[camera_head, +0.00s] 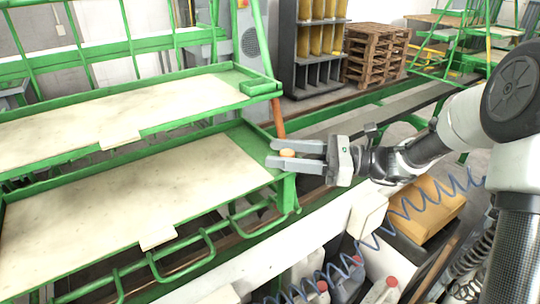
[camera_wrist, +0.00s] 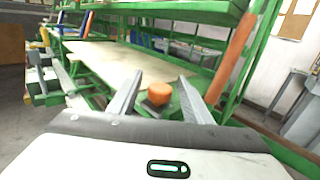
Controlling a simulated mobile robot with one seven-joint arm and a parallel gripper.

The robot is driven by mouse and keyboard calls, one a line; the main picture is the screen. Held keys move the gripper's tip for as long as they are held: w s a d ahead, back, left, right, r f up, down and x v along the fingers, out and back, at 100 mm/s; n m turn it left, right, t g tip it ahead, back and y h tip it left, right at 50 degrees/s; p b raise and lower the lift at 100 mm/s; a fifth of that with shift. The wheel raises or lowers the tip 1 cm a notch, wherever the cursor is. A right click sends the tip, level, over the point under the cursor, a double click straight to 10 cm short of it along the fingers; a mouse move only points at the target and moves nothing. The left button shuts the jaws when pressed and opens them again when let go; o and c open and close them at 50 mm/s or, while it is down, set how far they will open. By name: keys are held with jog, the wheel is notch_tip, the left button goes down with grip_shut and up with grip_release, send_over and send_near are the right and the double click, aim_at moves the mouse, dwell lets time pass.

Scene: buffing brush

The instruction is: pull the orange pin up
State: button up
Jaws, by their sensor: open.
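The orange pin (camera_wrist: 159,94) shows in the wrist view as a short orange knob on a dark block, by the corner of the green rack. In the head view its pale orange top (camera_head: 287,153) shows between the two grey fingers. My gripper (camera_head: 271,153) is open, with one finger on each side of the pin. In the wrist view my gripper (camera_wrist: 160,80) also has its fingers apart, with gaps beside the pin. The lower part of the pin is hidden by the fingers in the head view.
The green rack has two pale shelves, an upper (camera_head: 130,112) and a lower (camera_head: 140,205). An orange-brown post (camera_head: 278,118) rises close by the pin. A blue coiled hose (camera_head: 400,217) hangs below my arm. Wooden pallets (camera_head: 374,56) stand at the back.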

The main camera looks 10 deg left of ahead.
jog(key=shift+a, duration=1.5)
jog(key=shift+c, duration=0.4)
jog(key=shift+r, duration=0.1)
grip_shut()
